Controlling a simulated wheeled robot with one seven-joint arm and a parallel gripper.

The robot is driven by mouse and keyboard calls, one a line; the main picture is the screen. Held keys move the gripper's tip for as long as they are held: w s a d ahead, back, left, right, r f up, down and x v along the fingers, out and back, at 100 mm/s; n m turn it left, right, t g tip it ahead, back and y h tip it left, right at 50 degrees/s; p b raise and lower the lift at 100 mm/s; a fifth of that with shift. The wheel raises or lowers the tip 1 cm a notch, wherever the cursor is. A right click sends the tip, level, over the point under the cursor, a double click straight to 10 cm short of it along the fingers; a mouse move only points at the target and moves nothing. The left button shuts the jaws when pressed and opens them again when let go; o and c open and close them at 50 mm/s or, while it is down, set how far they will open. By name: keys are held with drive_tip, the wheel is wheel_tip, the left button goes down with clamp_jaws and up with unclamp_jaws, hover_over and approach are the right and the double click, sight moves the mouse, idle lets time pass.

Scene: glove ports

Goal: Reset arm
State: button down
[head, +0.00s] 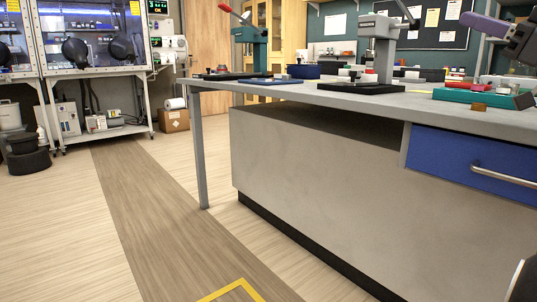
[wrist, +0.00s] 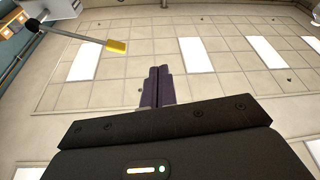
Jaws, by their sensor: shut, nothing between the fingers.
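My gripper (wrist: 157,72) shows in the wrist view with its two dark purple fingers together. It is shut and empty. Behind the fingers is its dark body. The wrist view faces the tiled ceiling, so the gripper is raised and nothing is near the fingertips. In the head view the purple fingers of my gripper (head: 466,20) show at the upper right edge, above the right end of the workbench and apart from it.
The grey workbench (head: 330,96) fills the right side, carrying presses and small parts, including a grey press (head: 381,50) and a green tray (head: 470,96). A blue drawer (head: 450,155) is shut. Glove boxes (head: 95,40) stand back left. The floor (head: 60,230) at left is clear.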

drive_tip(key=s+a+f+m+g+h+p, duration=0.25)
drive_tip(key=a+f+m+h, duration=0.2)
drive_tip(key=a+f, duration=0.45)
drive_tip(key=s+a+f+m+g+h+p, duration=0.1)
drive_tip(key=a+f+m+g+h+p, duration=0.25)
drive_tip(key=a+f+m, duration=0.5)
drive_tip(key=s+f+n+g+h+p, duration=0.1)
drive_tip(key=s+f+g+h+p, duration=0.1)
drive_tip(key=s+f, duration=0.5)
drive_tip(key=s+f+g+h+p, duration=0.2)
drive_tip(key=s+f, duration=0.6)
drive_tip(key=f, duration=0.6)
drive_tip(key=a+h+p, duration=0.1)
drive_tip(key=h, duration=0.1)
drive_tip(key=shift+n+h, duration=0.4)
